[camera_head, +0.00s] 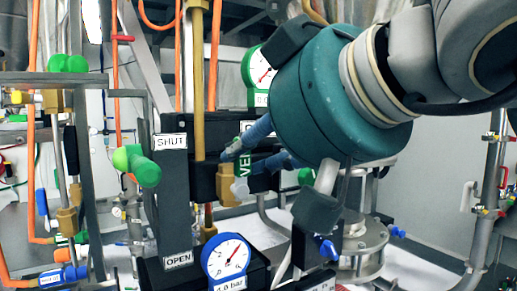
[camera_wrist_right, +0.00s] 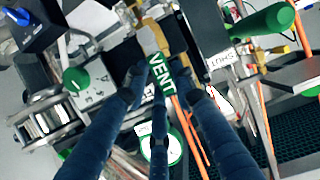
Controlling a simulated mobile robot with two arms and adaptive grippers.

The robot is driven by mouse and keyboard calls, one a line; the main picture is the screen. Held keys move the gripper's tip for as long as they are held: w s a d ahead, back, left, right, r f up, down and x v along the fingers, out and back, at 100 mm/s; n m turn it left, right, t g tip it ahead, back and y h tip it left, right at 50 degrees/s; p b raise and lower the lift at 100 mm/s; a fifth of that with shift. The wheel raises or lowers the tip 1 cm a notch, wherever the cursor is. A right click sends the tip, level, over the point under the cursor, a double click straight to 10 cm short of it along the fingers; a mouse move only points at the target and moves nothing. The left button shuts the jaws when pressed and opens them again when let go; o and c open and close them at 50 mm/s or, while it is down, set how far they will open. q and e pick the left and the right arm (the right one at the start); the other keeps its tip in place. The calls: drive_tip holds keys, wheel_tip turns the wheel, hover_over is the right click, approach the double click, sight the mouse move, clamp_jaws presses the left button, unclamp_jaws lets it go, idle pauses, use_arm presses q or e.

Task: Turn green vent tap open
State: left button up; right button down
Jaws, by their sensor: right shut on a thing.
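The green vent tap handle (camera_head: 246,161), lettered VENT, sits on a brass fitting (camera_head: 226,184) on the dark panel in the head view. In the right wrist view, the handle (camera_wrist_right: 160,76) lies between the blue fingers, with the brass fitting (camera_wrist_right: 150,37) just beyond it. My right gripper (camera_head: 233,170) reaches in from the right and is shut on the handle; its teal wrist hides part of the panel behind. In the wrist view, the fingertips of my right gripper (camera_wrist_right: 160,80) flank the handle on both sides. My left gripper is not in view.
A SHUT label (camera_head: 171,142) and an OPEN label (camera_head: 179,261) mark the dark post at left. Green-rimmed gauge (camera_head: 261,68), blue-rimmed gauge (camera_head: 227,257), another green handle (camera_head: 141,167) and orange pipes (camera_head: 116,100) crowd the area. Metal vessels (camera_head: 362,240) stand below my right wrist.

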drive_tip(key=c, duration=1.4)
unclamp_jaws()
drive_tip(key=shift+s, duration=0.1)
drive_tip(key=v, duration=1.1)
drive_tip(key=shift+s+d+r, duration=0.2)
drive_tip(key=shift+s, duration=0.1)
